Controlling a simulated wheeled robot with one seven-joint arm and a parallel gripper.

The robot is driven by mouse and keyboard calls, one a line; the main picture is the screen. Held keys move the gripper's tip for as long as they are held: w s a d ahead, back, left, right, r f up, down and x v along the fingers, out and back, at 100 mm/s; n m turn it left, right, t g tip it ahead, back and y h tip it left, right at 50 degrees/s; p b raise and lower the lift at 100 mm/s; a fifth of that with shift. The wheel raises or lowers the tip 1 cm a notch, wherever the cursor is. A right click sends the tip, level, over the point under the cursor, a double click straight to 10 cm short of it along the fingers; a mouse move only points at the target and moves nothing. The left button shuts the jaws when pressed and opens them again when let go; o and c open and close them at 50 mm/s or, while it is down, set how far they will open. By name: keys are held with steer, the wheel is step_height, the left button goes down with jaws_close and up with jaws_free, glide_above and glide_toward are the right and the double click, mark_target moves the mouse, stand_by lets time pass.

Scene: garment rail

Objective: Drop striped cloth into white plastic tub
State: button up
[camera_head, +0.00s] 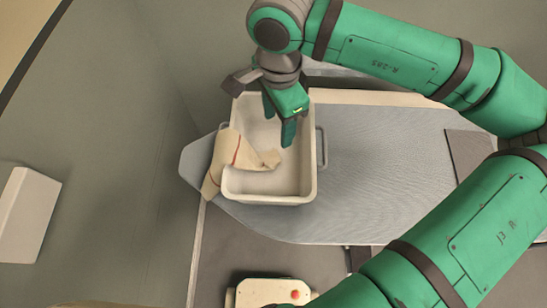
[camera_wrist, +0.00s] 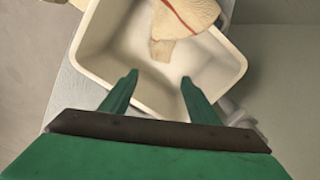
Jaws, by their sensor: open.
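The white plastic tub (camera_head: 309,186) stands on a grey ironing-board-like surface, and it fills much of the wrist view (camera_wrist: 92,62). The striped cloth (camera_head: 222,165), cream with a red stripe, hangs over the tub's left wall in the head view. One end lies inside the tub and the other hangs outside over the wall. In the wrist view the cloth (camera_wrist: 190,14) shows at the top, over the tub's far rim. My gripper (camera_head: 279,125) is open and empty over the tub, apart from the cloth. Both fingers show in the wrist view (camera_wrist: 158,82).
The grey board (camera_head: 375,170) has free room to the right of the tub. A dark flat pad (camera_head: 468,158) lies at its right end. A white box (camera_head: 28,215) is at the far left. A cream unit with a red button (camera_head: 272,293) is at the bottom.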

steer(key=o, duration=0.4)
steer(key=shift+c, duration=0.2)
steer(key=shift+r, duration=0.15)
steer(key=shift+r, duration=2.6)
step_height(320, 180, up, 11)
steer(key=shift+d+f, duration=0.1)
